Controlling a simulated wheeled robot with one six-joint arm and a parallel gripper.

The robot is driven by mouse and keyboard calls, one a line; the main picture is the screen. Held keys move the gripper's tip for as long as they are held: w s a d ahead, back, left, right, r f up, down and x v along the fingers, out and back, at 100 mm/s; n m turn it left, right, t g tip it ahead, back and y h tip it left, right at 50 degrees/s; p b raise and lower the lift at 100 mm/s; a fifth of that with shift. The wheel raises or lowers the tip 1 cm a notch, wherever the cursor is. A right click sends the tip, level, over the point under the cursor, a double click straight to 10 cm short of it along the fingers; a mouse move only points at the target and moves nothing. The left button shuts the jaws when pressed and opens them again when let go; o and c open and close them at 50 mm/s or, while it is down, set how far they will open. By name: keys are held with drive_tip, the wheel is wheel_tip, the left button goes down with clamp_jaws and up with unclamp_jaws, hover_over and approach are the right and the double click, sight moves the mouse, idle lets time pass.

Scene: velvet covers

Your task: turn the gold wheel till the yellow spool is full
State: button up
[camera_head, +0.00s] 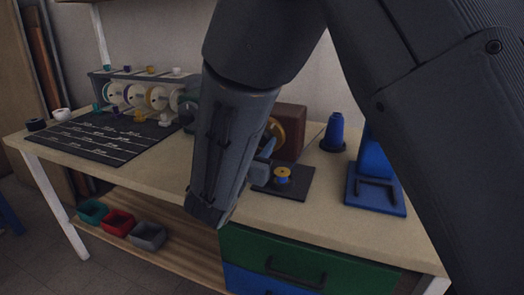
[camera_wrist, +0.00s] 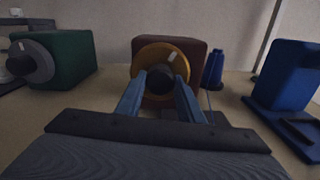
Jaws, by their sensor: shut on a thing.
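The gold wheel (camera_wrist: 178,54) is on the front of a brown box (camera_wrist: 198,47), with a dark knob (camera_wrist: 161,76) at its middle and a pale mark near its top. My gripper (camera_wrist: 160,86) is shut on the knob, one blue finger on each side. In the head view my gripper (camera_head: 267,150) reaches the wheel (camera_head: 273,132), which my arm partly hides. The yellow spool (camera_head: 283,171) stands upright on a dark plate (camera_head: 298,188) in front of the box. Some blue shows below its top flange; how full it is cannot be told.
A blue thread cone (camera_head: 335,128) stands right of the box, and a thin line runs down near it in the wrist view. A blue stand (camera_head: 376,193) is farther right. A green box (camera_wrist: 70,55) is left. A rack (camera_head: 143,92) and black mat (camera_head: 92,139) fill the far left.

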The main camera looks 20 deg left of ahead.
drive_tip(key=m+b, duration=0.6)
drive_tip(key=b, duration=0.1)
drive_tip(key=shift+f, duration=0.2)
drive_tip(key=m+b, duration=0.6)
drive_tip(key=b, duration=0.4)
drive_tip(key=shift+m, duration=0.4)
drive_tip(key=m+b, duration=0.3)
drive_tip(key=b, duration=0.3)
drive_tip(key=shift+m, duration=0.3)
drive_tip(key=m+b, duration=0.4)
drive_tip(key=b, duration=0.3)
drive_tip(key=m+b, duration=0.3)
drive_tip(key=b, duration=0.3)
drive_tip(key=shift+m, duration=0.3)
drive_tip(key=shift+r+m+b, duration=0.15)
drive_tip(key=shift+m+b, duration=0.35)
drive_tip(key=shift+b, duration=0.2)
drive_tip(key=shift+r, duration=0.1)
